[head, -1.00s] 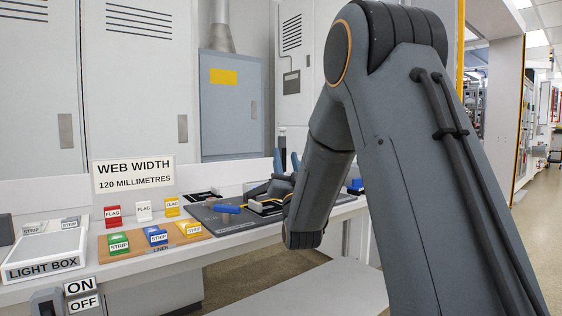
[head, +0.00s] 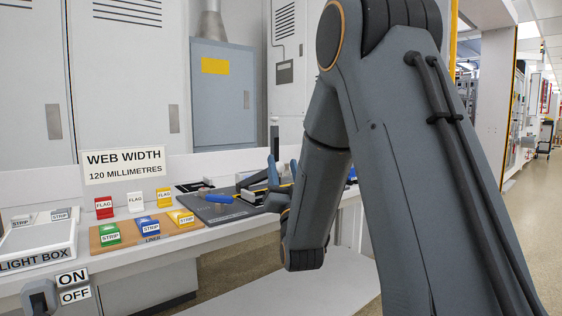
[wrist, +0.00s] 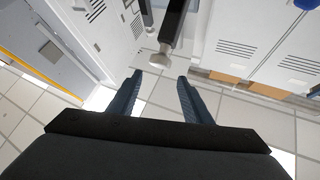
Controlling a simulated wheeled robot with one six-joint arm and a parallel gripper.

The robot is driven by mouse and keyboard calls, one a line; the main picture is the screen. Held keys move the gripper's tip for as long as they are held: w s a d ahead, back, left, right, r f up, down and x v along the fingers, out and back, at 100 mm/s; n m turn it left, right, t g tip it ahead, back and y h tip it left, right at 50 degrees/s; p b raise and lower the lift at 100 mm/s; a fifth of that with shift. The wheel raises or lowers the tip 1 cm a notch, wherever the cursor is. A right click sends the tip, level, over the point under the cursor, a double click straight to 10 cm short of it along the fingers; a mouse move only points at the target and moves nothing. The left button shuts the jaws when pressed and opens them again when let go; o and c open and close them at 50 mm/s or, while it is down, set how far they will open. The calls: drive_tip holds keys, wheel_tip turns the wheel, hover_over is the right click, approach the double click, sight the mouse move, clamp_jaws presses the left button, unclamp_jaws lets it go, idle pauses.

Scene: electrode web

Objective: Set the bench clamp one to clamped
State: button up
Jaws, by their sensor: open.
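A dark board (head: 226,214) lies on the bench, with a blue handle (head: 218,199) and dark clamp-like parts on it. I cannot tell for certain which part is bench clamp one, or its state; my arm hides part of the board. My gripper (head: 282,163) is partly hidden behind my arm, its blue-grey fingers pointing up near the board's far right side. In the wrist view my gripper (wrist: 158,82) is open and empty. A black bar (wrist: 174,22) with a pale round end (wrist: 160,60) shows beyond the fingertips, apart from them.
Green, blue and yellow strips (head: 150,227) lie on a wooden liner board, with flags (head: 135,202) behind. A light box (head: 40,262) and an ON/OFF switch (head: 40,297) are at left. A web width sign (head: 124,166) stands behind. Cabinets back the bench.

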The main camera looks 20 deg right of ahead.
drive_tip(key=shift+c, duration=0.3)
drive_tip(key=shift+s+r+p, duration=0.1)
drive_tip(key=shift+r+p, duration=0.05)
drive_tip(key=shift+p, duration=0.2)
drive_tip(key=c, duration=0.7)
drive_tip(key=shift+d+r+y+p, duration=0.2)
drive_tip(key=shift+r+y+p, duration=0.1)
drive_tip(key=shift+p, duration=0.35)
drive_tip(key=c, duration=0.4)
drive_tip(key=r+y+p, duration=0.1)
drive_tip(key=p, duration=0.1)
drive_tip(key=d+r+n+g+y+p, duration=0.1)
drive_tip(key=p, duration=0.2)
drive_tip(key=shift+s+d+y+p, duration=0.1)
drive_tip(key=shift+s+y+p, duration=0.2)
drive_tip(key=shift+s+p, duration=0.1)
drive_tip(key=s+d+r+n+g+y+p, duration=0.1)
drive_tip(key=s+d+r+g+y+p, duration=0.1)
drive_tip(key=p, duration=1.2)
drive_tip(key=s+d+g+y, duration=0.1)
drive_tip(key=s+g+y, duration=0.1)
drive_tip(key=s+g, duration=0.1)
drive_tip(key=shift+s, duration=0.15)
